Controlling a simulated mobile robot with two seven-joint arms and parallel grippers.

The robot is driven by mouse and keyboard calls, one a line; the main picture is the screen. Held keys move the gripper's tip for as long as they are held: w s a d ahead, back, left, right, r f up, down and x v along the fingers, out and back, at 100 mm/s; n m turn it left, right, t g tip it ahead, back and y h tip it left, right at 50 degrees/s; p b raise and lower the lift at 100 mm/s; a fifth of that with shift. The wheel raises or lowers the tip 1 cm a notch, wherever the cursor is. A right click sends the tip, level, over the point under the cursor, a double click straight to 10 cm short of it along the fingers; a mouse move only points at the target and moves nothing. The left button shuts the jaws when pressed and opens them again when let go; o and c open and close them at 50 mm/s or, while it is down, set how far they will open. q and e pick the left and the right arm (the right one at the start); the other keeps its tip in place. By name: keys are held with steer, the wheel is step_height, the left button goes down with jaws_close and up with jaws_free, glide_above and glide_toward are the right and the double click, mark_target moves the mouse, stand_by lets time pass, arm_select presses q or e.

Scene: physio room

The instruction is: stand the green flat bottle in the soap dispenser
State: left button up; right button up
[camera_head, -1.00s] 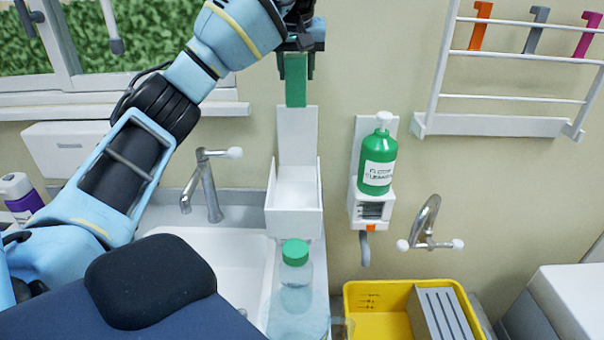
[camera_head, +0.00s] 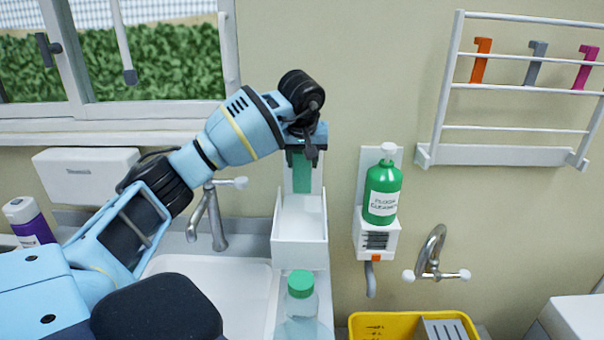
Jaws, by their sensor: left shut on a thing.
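My left gripper (camera_head: 301,150) points down and is shut on the green flat bottle (camera_head: 302,175). The bottle hangs upright in front of the tall back plate of a white open-topped wall holder (camera_head: 299,249), which looks like the soap dispenser. Its lower end is just above or at the holder's opening; I cannot tell whether it is inside the side walls. The holder's interior looks empty. The gripper covers the bottle's upper part. My right gripper is not in view.
A second white wall dispenser (camera_head: 376,240) holds a green floor-cleaner bottle (camera_head: 382,190) close to the right. A clear bottle with a green cap (camera_head: 301,285) stands below the holder. Taps (camera_head: 212,220) and a sink (camera_head: 215,285) are left; a yellow crate (camera_head: 365,325) is lower right.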

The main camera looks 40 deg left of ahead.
mark_target(302, 171)
arm_select(q)
steer(key=shift+f, duration=1.9)
steer(key=shift+f, duration=0.1)
steer(key=o, duration=1.1)
steer(key=shift+f, duration=0.1)
steer(key=shift+o, duration=0.2)
steer(key=shift+s+d+r, duration=0.1)
steer(key=shift+r, duration=0.35)
steer(key=v, duration=1.1)
steer(key=shift+s+r, duration=0.15)
steer(key=shift+d, duration=0.15)
